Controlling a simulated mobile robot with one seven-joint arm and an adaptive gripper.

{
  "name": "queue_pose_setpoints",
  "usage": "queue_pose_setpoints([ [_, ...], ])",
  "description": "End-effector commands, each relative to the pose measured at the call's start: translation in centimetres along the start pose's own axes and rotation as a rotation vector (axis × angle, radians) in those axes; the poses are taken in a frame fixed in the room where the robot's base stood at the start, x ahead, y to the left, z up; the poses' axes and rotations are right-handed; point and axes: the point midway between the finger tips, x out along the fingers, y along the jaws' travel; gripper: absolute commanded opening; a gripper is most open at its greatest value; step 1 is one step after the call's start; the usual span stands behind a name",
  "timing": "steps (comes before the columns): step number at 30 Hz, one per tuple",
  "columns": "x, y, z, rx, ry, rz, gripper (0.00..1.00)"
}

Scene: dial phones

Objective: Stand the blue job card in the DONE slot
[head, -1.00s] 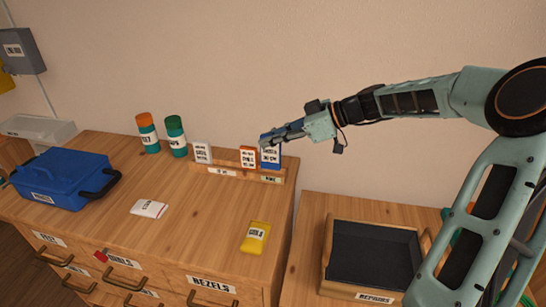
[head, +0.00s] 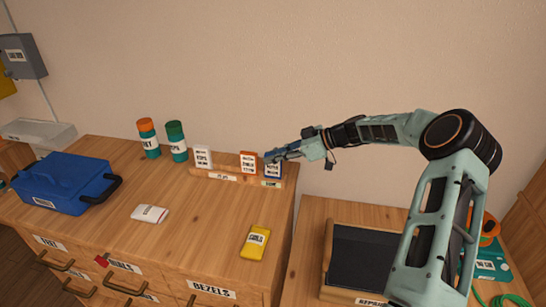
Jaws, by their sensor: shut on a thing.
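The blue job card (head: 273,172) is upright at the right end of the wooden card rack (head: 233,178), above a pale green label (head: 271,184) too small to read. Its lower end appears to be down in the rack's right-hand slot, behind the front strip. My gripper (head: 272,157) reaches in from the right and is shut on the card's upper part; its fingers hide the top of the card. An orange-edged card (head: 248,164) stands just left of it, and a white card (head: 203,157) stands at the rack's left part.
An orange-topped bottle (head: 148,138) and a green-topped bottle (head: 176,141) stand left of the rack. A yellow packet (head: 255,242), white packet (head: 149,214) and blue case (head: 65,184) lie on the cabinet top. A dark-lined tray (head: 326,262) is lower right.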

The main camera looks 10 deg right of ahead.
Motion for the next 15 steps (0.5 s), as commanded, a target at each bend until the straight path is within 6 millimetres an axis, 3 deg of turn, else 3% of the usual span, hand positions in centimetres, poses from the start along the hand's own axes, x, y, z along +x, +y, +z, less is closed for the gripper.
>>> queue_pose_setpoints([
  [12,0.24,0.02,0.42,-0.001,0.0,0.001,0.0],
  [13,0.19,0.02,0.32,-0.001,0.0,0.001,0.14],
  [15,0.16,0.02,0.27,-0.001,0.0,0.001,0.22],
])
